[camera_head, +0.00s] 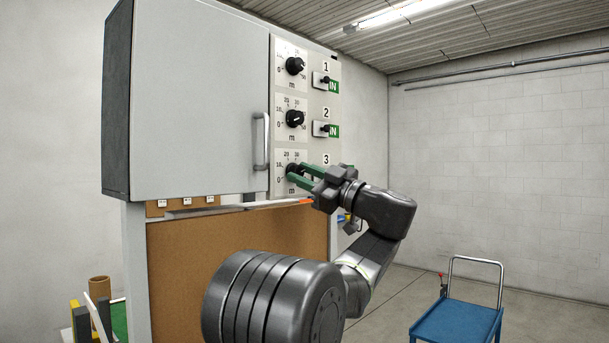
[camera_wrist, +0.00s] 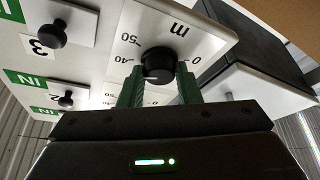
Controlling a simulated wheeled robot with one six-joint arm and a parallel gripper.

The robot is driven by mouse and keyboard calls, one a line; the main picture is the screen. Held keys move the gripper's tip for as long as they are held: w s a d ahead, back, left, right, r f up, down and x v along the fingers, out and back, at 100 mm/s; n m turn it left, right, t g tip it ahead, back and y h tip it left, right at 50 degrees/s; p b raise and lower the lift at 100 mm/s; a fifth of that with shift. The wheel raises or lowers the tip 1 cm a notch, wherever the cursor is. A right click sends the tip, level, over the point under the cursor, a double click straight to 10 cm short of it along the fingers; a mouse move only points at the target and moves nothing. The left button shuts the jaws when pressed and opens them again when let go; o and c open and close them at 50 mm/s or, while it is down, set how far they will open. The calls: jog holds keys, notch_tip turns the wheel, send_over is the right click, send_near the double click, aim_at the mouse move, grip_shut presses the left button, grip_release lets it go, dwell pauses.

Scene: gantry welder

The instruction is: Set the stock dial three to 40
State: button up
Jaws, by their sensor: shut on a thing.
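Stock dial three (camera_head: 293,169) is the lowest of three black knobs on the grey panel, on a white scale plate marked in m. My gripper (camera_head: 304,175), with green fingers, reaches it from the right and is shut on the knob. In the wrist view the black knob (camera_wrist: 158,62) sits between the two green fingers of my gripper (camera_wrist: 160,76). The picture there is turned over, with 0, 40 and 50 readable around the knob. The fingers hide part of the scale, and I cannot tell the pointer's reading.
Dial one (camera_head: 295,66) and dial two (camera_head: 294,118) sit above, with black slide knobs and green IN labels to their right. A cabinet door handle (camera_head: 261,141) stands out close left. A blue trolley (camera_head: 457,318) stands on the floor at right.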

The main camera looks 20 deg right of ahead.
jog(key=shift+n, duration=0.5)
jog(key=o, duration=1)
jog(key=shift+c, duration=0.2)
jog(key=shift+d, duration=0.1)
jog(key=b+v, duration=0.2)
jog(key=v, duration=1.2)
jog(key=shift+b, duration=0.35)
jog(key=shift+w+r, duration=0.1)
jog(key=shift+w, duration=0.05)
jog(key=p+x, duration=0.2)
jog(key=x, duration=1.1)
jog(key=shift+w+a+r+p, duration=0.1)
jog(key=shift+w+a+p, duration=0.15)
jog(key=shift+a+p, duration=0.15)
